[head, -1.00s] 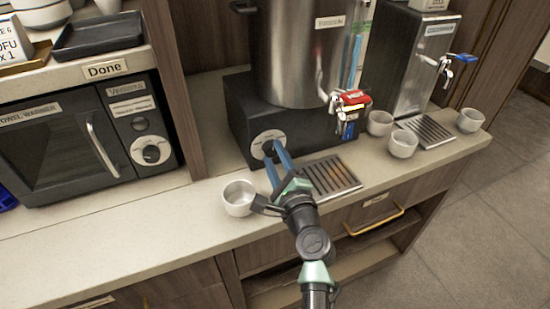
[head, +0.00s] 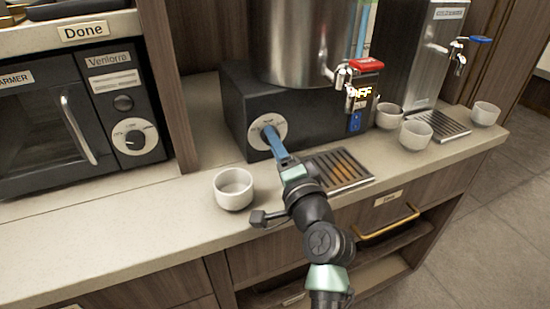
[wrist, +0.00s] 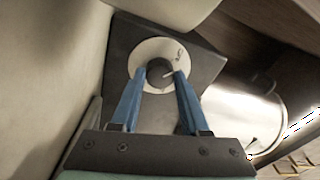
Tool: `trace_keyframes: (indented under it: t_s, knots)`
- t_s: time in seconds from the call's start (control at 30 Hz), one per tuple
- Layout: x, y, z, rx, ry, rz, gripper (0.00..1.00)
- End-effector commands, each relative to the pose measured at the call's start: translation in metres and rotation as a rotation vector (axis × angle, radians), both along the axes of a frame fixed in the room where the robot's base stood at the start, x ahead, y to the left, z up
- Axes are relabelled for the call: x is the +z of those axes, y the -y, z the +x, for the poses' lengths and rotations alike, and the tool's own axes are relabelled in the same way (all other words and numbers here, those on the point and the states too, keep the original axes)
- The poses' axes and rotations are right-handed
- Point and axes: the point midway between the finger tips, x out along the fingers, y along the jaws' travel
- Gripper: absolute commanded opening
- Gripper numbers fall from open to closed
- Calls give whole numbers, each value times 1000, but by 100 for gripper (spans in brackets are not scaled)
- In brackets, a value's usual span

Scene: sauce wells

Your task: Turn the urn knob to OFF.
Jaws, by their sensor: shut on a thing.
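The urn (head: 300,40) is a large metal cylinder on a black base (head: 240,110). On the base's front is a round white dial plate with the dark urn knob at its middle; the knob shows in the wrist view (wrist: 159,71). My gripper (head: 268,131) has its blue fingers at the dial, one on each side of the knob in the wrist view, and is shut on it. The fingers hide most of the knob in the head view. A small display (head: 366,92) beside the urn tap shows orange letters that look like "OFF", partly covered by the tap.
A white cup (head: 233,188) stands on the counter left of my arm. A drip tray (head: 340,170) lies right of my gripper. More cups (head: 416,135) and a second dispenser (head: 425,50) are at the right. A black warmer (head: 80,120) stands left.

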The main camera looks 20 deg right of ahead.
Motion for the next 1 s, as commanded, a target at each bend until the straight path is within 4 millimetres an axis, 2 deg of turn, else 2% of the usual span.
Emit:
trace_keyframes:
  t_s: [0.03,0.4,0.93,0.97,1.0]
  knots:
    - [-5,0,0,-1,2,-33,0]
    - [-3,1,0,0,4,-182,0]
    - [-1,1,0,-1,5,-205,0]
    - [-1,1,0,-1,5,-205,49]
    - [-1,1,0,-1,5,-204,56]
